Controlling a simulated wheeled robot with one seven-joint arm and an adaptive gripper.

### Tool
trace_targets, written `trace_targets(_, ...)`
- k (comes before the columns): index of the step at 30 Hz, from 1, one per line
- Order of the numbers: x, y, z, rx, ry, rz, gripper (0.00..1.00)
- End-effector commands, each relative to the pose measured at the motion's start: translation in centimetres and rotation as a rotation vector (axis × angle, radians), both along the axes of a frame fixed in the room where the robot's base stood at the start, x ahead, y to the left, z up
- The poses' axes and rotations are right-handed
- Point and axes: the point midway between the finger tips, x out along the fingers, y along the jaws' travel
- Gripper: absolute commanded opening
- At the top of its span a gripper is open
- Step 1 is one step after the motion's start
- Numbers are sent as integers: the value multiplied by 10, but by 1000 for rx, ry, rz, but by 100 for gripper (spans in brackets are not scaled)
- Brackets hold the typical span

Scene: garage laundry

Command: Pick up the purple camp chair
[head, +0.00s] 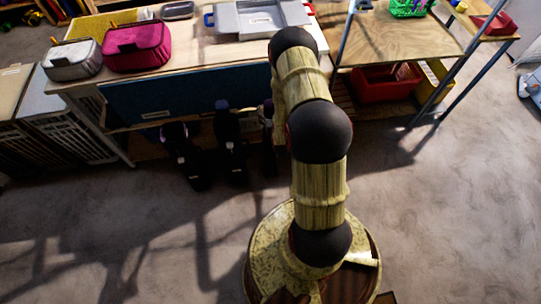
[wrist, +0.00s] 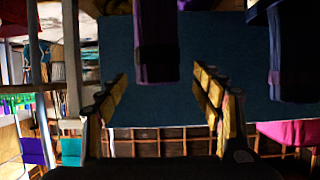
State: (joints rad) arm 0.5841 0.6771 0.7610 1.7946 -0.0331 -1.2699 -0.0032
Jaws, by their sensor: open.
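The purple camp chair (wrist: 155,45), a long folded bundle, hangs into the top middle of the wrist view, where the picture looks upside down. My gripper (wrist: 159,76) is open, with one finger on each side of the bundle's near end. Gaps show on both sides, and the fingers are not closed on it. Its far end is cut off by the frame. In the head view, dark upright bundles stand before the bench; I cannot tell which is the purple chair. My gripper is mostly hidden behind my arm there.
A dark bundle (wrist: 297,50) is to the right in the wrist view. A blue panel (head: 180,92) fronts the workbench, with a pink basket (head: 137,46) and a grey basket (head: 72,60) on top. A red bin (head: 385,84) sits on the right shelf. The floor in front is clear.

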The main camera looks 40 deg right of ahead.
Motion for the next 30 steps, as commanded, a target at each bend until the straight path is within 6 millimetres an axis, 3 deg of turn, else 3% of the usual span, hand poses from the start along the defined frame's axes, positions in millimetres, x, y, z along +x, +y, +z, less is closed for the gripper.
trace_targets(9, 30, -22, -18, 1, 0, 0, 67)
trace_targets(18, 33, -24, -18, 1, 0, 0, 66)
trace_targets(30, 33, -23, -18, 1, 1, 0, 43)
